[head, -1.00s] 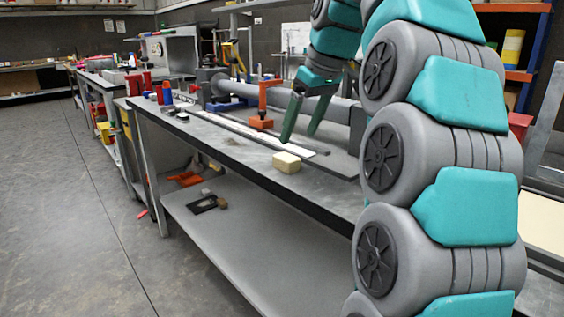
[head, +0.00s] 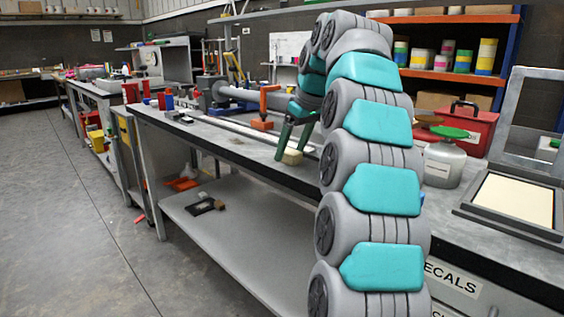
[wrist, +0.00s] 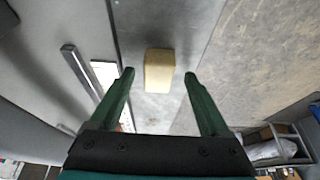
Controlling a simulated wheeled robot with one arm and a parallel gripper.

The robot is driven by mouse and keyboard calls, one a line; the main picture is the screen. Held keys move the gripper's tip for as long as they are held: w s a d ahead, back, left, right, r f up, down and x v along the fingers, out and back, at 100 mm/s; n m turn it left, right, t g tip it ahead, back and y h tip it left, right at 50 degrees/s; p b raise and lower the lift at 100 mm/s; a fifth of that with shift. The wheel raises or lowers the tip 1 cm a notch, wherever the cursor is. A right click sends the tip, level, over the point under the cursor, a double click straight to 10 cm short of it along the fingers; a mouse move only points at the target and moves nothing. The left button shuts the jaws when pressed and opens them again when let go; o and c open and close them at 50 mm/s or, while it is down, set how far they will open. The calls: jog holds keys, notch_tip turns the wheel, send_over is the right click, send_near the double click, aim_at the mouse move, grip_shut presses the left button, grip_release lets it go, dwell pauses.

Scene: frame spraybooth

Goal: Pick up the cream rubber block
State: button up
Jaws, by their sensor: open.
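The cream rubber block (head: 292,157) sits on the grey workbench (head: 235,142) near its front edge. In the wrist view the block (wrist: 159,70) lies just beyond the fingertips, roughly centred between them and slightly left of the middle. My gripper (head: 294,140) has dark green fingers. In the wrist view my gripper (wrist: 160,74) is open, with nothing between its fingers. In the head view the fingers hang close to the block, one partly beside it, and I cannot tell whether they touch it.
An orange clamp-like tool (head: 263,108) and a long grey cylinder (head: 245,96) stand behind the block. A metal strip (wrist: 80,70) lies to the left in the wrist view. A grey canister (head: 444,163) and red toolbox (head: 470,125) are to the right. The lower shelf (head: 240,220) is mostly clear.

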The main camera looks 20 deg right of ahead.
jog(key=shift+w+f, duration=0.1)
jog(key=shift+f, duration=0.15)
grip_shut()
dwell(0.5)
